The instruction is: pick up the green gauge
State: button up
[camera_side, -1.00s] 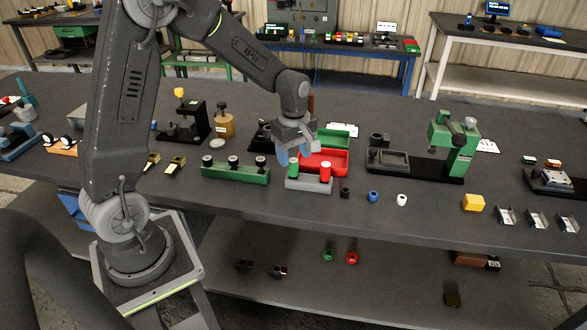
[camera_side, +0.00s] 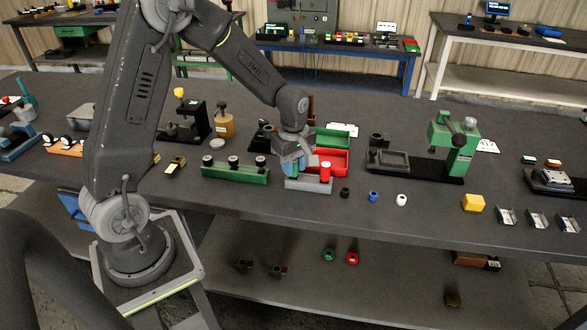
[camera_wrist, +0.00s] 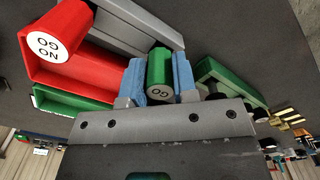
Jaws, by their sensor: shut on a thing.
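The green gauge (camera_wrist: 158,68) is a green cylinder with a white end marked GO. In the wrist view it sits between the two blue fingertips of my gripper (camera_wrist: 159,80), which is shut on it. In the side view my gripper (camera_side: 293,166) is low over the left part of the grey holder (camera_side: 312,185) and mostly hides the green gauge. The red gauge (camera_side: 325,172) stands in the holder just right of my gripper. It also shows in the wrist view (camera_wrist: 60,38), with a white end marked GO and NO. I cannot tell whether the green gauge still touches the holder.
A red tray (camera_side: 338,160) and a green tray (camera_side: 335,138) lie behind the holder. A green fixture (camera_side: 235,172) with black knobs stands to the left. Small black, blue (camera_side: 373,196) and white rings lie to the right. A green press (camera_side: 452,140) stands farther right.

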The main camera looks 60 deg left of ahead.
jog(key=shift+c, duration=0.7)
jog(key=shift+r, duration=0.5)
jog(key=r, duration=0.3)
jog(key=shift+s+a+r, duration=0.2)
jog(key=shift+a+r, duration=0.15)
jog(key=shift+r, duration=0.05)
jog(key=s+a+r, duration=0.6)
jog(key=a, duration=0.2)
jog(key=w+a+r, duration=0.1)
jog(key=w+a, duration=0.8)
jog(key=shift+w+a+r, duration=0.2)
jog(key=shift+w+r, duration=0.1)
jog(key=shift+r, duration=0.05)
jog(key=shift+f, duration=2.55)
